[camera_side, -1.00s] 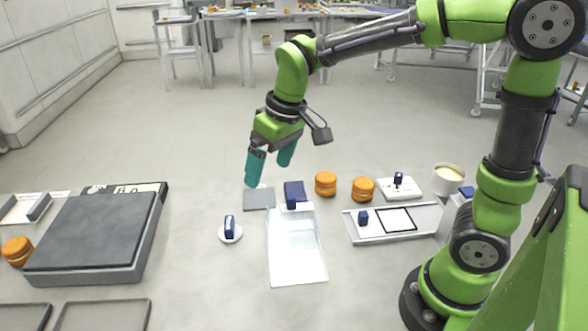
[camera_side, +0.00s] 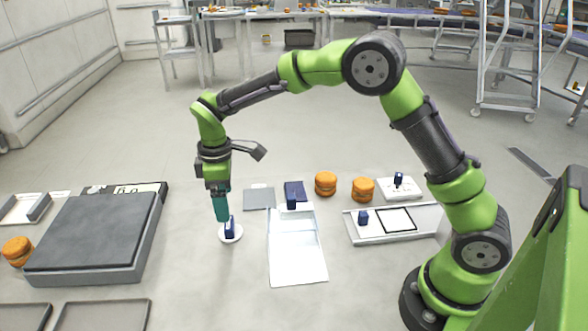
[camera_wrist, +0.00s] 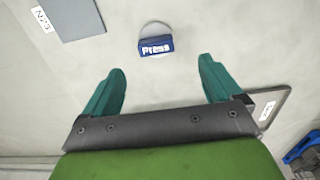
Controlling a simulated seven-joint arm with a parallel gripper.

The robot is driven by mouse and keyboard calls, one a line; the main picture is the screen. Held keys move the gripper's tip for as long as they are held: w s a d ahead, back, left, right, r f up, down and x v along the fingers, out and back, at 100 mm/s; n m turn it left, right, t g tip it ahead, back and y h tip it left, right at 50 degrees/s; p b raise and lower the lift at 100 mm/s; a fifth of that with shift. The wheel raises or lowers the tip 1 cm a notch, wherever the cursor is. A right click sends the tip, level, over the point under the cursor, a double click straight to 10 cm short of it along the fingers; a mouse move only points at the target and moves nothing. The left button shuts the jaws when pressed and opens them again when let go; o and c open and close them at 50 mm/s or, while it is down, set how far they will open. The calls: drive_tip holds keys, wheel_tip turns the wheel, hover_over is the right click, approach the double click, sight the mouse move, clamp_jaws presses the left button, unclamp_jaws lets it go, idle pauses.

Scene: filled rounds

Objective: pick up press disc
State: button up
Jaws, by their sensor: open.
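The press disc (camera_side: 231,237) is a small white round plate with an upright dark blue handle, standing on the pale work surface. In the wrist view its blue handle (camera_wrist: 156,46) reads "Press" and lies ahead of the fingertips, roughly centred between them. My gripper (camera_side: 221,217) has teal fingers and is low over the disc, its fingers partly in front of the handle in the side view. In the wrist view my gripper (camera_wrist: 163,72) is open with nothing between its fingers. The side view does not show whether a finger touches the handle.
A large dark grey scale-like slab (camera_side: 92,232) stands to the left. A grey plate (camera_side: 259,199), a dark blue block (camera_side: 294,192) and a clear white tray (camera_side: 297,253) lie to the right. Orange filled rounds (camera_side: 326,184) and a white tray with a black-outlined square (camera_side: 347,228) are further right.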

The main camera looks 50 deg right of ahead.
sight(228, 224)
wheel_tip(228, 224, down, 4)
drive_tip(key=shift+r, duration=0.2)
drive_tip(key=shift+w+d+f, duration=0.1)
drive_tip(key=shift+d+f, duration=0.05)
drive_tip(key=shift+f, duration=1.25)
drive_tip(key=shift+w+d+f, duration=0.1)
drive_tip(key=shift+f, duration=1.25)
drive_tip(key=shift+r, duration=0.1)
drive_tip(key=c, duration=1.2)
